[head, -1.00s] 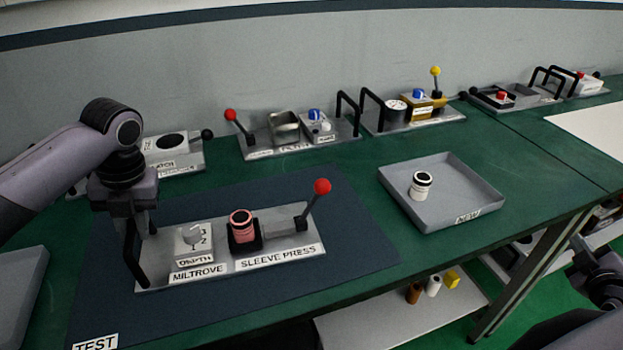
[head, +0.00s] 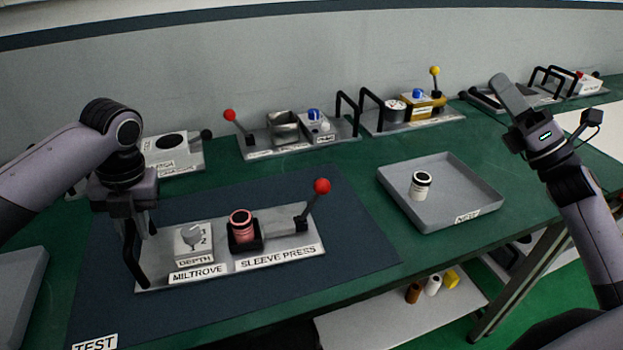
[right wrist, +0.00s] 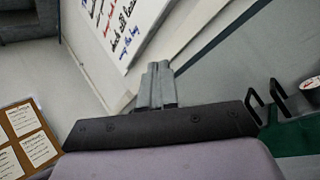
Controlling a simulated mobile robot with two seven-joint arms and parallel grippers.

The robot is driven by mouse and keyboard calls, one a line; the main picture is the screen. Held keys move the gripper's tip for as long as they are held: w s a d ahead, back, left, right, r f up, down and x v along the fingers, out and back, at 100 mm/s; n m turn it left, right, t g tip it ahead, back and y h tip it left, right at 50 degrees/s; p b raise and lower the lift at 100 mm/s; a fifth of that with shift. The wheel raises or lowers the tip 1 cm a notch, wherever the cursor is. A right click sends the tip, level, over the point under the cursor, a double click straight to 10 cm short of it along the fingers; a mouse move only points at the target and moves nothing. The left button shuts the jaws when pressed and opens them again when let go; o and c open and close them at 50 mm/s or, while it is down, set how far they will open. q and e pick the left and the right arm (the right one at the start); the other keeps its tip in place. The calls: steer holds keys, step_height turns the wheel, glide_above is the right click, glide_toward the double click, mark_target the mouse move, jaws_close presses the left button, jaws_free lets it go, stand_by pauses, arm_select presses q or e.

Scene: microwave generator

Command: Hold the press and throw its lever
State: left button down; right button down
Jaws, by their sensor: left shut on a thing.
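The sleeve press (head: 285,258) is a grey plate labelled "MILTROVE" and "SLEEVE PRESS" on the dark blue mat. Its lever (head: 314,202) has a red ball and tilts up to the right at the plate's right end. A pink sleeve with a dark rim (head: 241,229) sits in the black holder beside it. A depth dial (head: 192,237) is further left. My left gripper (head: 141,228) is shut on the press's black handle (head: 133,262) at the left end. My right gripper (head: 503,84) is raised at the right, away from the press; its fingers are together in the right wrist view (right wrist: 157,70).
A grey tray (head: 450,212) with a white, black-rimmed cup (head: 421,185) stands right of the mat. Other fixtures with levers and handles line the back, including a red-knobbed one (head: 285,150) and a yellow-knobbed one (head: 410,117). The mat's front area is clear.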

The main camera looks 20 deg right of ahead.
steer(key=w+a+f+n+g+y, duration=0.2)
steer(key=a+n+g+y, duration=0.5)
steer(key=a+n+g, duration=0.45)
steer(key=w+a+f+n+g+h, duration=0.1)
steer(key=a+f+n+g+h, duration=0.1)
steer(key=a+f, duration=0.4)
steer(key=w+a+f+n+g+h, duration=0.2)
steer(key=a+f+n+g+h, duration=0.1)
steer(key=a+f, duration=0.4)
steer(key=shift+w+a+f+n+h, duration=0.3)
steer(key=shift+f+h, duration=0.2)
steer(key=shift+f, duration=0.9)
steer(key=shift+w+d+r, duration=0.1)
steer(key=shift+r, duration=0.15)
